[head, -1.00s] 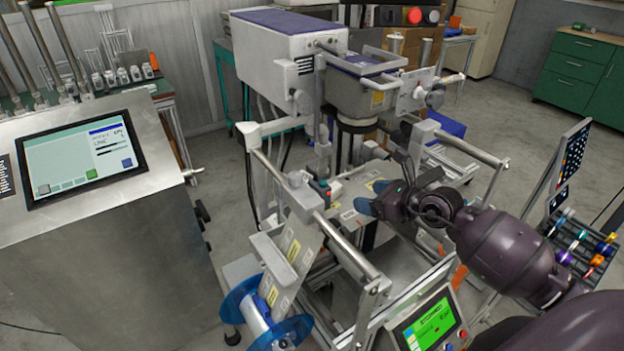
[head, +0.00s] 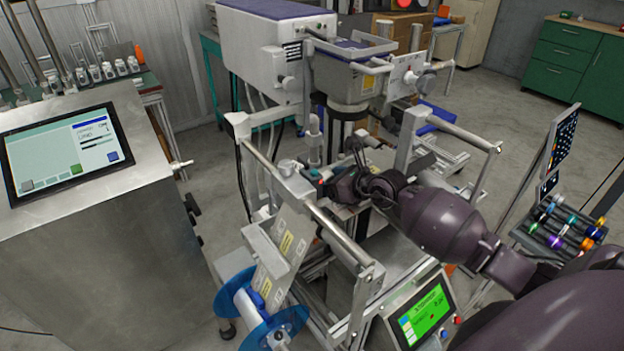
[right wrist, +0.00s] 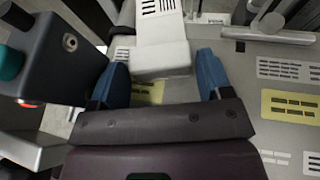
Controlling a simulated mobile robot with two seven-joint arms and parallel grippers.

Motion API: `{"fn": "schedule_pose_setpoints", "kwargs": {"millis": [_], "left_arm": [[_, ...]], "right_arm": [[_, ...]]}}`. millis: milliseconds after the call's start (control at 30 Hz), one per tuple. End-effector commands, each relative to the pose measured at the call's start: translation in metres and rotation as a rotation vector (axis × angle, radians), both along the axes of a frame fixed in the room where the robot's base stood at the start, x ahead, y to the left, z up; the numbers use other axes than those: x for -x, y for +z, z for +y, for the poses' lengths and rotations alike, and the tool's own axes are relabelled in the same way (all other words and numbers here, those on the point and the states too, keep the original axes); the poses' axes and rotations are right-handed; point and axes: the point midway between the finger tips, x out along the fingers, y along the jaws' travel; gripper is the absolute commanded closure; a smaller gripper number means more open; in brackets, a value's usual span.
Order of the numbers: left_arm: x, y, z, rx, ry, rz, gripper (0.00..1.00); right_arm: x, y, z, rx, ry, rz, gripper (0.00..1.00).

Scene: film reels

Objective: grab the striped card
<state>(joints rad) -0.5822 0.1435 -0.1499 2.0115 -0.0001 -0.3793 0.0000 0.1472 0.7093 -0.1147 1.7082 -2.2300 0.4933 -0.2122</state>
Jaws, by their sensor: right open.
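My right gripper (head: 338,182) is over the printing machine's flat bed in the head view. In the right wrist view the right gripper (right wrist: 163,66) has its two blue fingers wide apart, with no card held between them. A pale block with dark slots (right wrist: 160,45) shows between and beyond the fingertips. Flat white striped labels (right wrist: 284,70) and a yellow striped label (right wrist: 290,105) lie on the grey bed to the right. Another yellow label (right wrist: 148,92) is partly hidden between the fingers. I cannot tell which piece is the striped card. My left gripper is not in view.
A dark block with a teal knob (right wrist: 12,62) stands close left of the fingers. Metal rails (head: 340,235) frame the bed. A label strip (head: 283,250) runs down to a blue reel (head: 258,318). A green-screened panel (head: 425,312) is at the front.

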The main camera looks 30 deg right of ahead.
Motion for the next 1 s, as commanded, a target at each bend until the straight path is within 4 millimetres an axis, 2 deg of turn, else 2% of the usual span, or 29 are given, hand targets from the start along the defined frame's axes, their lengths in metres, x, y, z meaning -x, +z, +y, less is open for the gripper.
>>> {"fn": "schedule_pose_setpoints", "kwargs": {"millis": [300,500,833,1000], "left_arm": [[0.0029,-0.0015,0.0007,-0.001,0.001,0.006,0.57],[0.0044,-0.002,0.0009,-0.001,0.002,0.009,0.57],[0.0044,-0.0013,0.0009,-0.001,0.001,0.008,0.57],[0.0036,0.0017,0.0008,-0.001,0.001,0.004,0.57]], "right_arm": [[-0.0039,-0.0012,0.0011,0.0,0.0,0.0,0.29],[-0.0037,-0.0013,0.001,0.0,0.0,0.0,0.6],[-0.0044,0.0007,0.0001,0.001,-0.001,-0.001,0.6],[-0.0071,0.0077,-0.0036,0.001,0.001,-0.002,0.6]]}}
